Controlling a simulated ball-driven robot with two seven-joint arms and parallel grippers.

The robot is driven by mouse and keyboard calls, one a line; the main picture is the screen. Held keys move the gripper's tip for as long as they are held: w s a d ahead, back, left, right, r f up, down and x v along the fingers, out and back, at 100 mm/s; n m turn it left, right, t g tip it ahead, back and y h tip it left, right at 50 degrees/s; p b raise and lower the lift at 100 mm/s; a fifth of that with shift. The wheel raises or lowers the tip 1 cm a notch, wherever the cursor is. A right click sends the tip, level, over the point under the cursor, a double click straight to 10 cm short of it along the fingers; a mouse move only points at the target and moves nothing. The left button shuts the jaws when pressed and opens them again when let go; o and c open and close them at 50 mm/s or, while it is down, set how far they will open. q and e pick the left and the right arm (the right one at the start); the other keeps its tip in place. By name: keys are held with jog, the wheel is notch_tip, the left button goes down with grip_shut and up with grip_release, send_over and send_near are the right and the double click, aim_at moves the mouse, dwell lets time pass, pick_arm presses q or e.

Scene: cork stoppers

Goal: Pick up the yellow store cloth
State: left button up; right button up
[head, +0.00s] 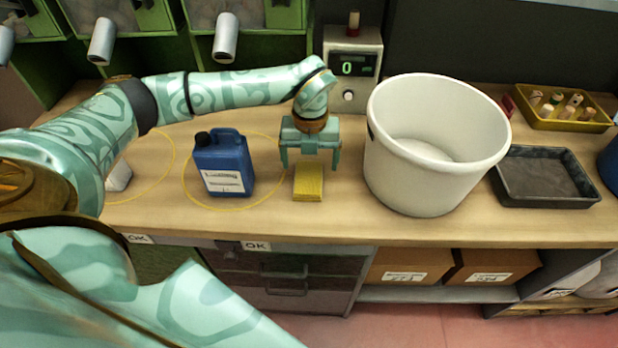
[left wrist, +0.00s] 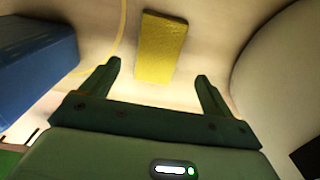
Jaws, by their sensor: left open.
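The yellow store cloth (head: 308,183) is a small folded block lying on the wooden bench, between the blue jug and the white bucket. My left gripper (head: 309,165) is open and empty, pointing down behind and above the cloth in the head view. In the left wrist view the cloth (left wrist: 160,48) lies ahead of the open fingers (left wrist: 155,80), roughly centred between them and apart from both. My right gripper is not in view.
A blue jug (head: 222,163) stands left of the cloth inside a yellow ring. A large white bucket (head: 430,150) stands close on the right. Behind is a device with a green display (head: 352,66). A black tray (head: 545,178) and a yellow tray of corks (head: 562,124) are further right.

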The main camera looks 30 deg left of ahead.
aim_at(308, 176)
pick_arm(q)
jog(key=f, duration=0.1)
jog(key=f+b, duration=0.1)
jog(key=f, duration=0.3)
jog(key=shift+a+f, duration=0.15)
jog(key=shift+a, duration=0.15)
jog(key=c, duration=1.1)
jog(key=shift+o, duration=0.2)
jog(key=shift+r, duration=0.2)
jog(key=shift+r, duration=0.25)
notch_tip(308, 176, up, 2)
jog(key=shift+r+p, duration=0.25)
jog(key=shift+p, duration=0.1)
jog(key=s+d+r+p, duration=0.3)
jog(key=s+d+r, duration=0.2)
jog(key=s+r, duration=0.5)
jog(key=s, duration=0.3)
jog(key=shift+d, duration=0.2)
jog(key=shift+f, duration=0.1)
